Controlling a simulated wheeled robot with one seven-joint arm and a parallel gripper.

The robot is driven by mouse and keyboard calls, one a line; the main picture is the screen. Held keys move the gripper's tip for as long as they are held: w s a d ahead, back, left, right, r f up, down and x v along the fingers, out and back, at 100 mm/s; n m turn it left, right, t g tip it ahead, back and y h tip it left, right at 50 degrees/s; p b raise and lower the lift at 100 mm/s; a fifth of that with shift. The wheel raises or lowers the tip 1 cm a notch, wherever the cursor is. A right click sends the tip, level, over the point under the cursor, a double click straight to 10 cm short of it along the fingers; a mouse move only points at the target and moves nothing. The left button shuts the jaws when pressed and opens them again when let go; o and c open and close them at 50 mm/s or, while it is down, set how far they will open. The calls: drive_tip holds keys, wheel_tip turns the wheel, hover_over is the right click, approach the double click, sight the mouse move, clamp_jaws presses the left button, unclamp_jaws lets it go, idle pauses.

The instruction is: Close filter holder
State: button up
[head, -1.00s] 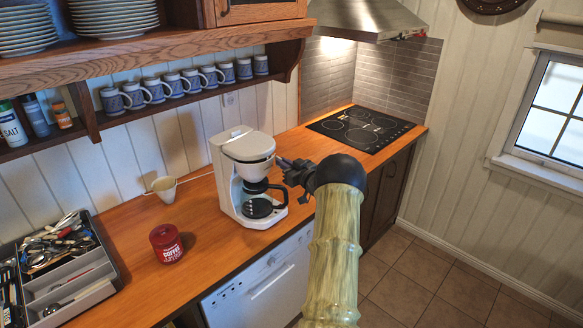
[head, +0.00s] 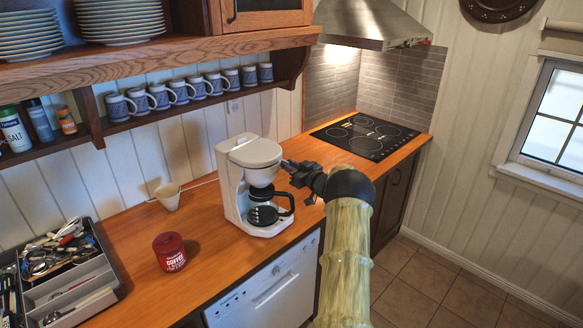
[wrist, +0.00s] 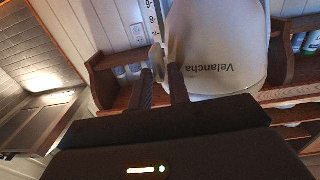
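The white coffee maker (head: 235,185) stands on the wooden counter. Its rounded white filter holder (head: 263,173) sits under the top, above the glass carafe (head: 265,215). In the wrist view the filter holder (wrist: 215,45) fills the upper middle, with "Velancha" upside down on it. My gripper (head: 287,166) is at the right side of the filter holder. In the wrist view its two dark fingers (wrist: 165,72) are a little apart, with the left edge of the holder and a small pale tab by the tips. I cannot tell whether they touch it.
A red coffee tin (head: 169,252) and a pale paper-filter cone (head: 168,195) stand left of the machine. A utensil tray (head: 112,272) is at the far left. A black cooktop (head: 365,135) lies behind on the right. The shelf with mugs (head: 185,92) hangs above.

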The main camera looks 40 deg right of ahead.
drive_tip(key=shift+s, duration=0.1)
drive_tip(key=s+d+b, duration=0.2)
drive_tip(key=s+b, duration=0.3)
drive_tip(key=s, duration=1.2)
drive_tip(key=shift+b, duration=0.4)
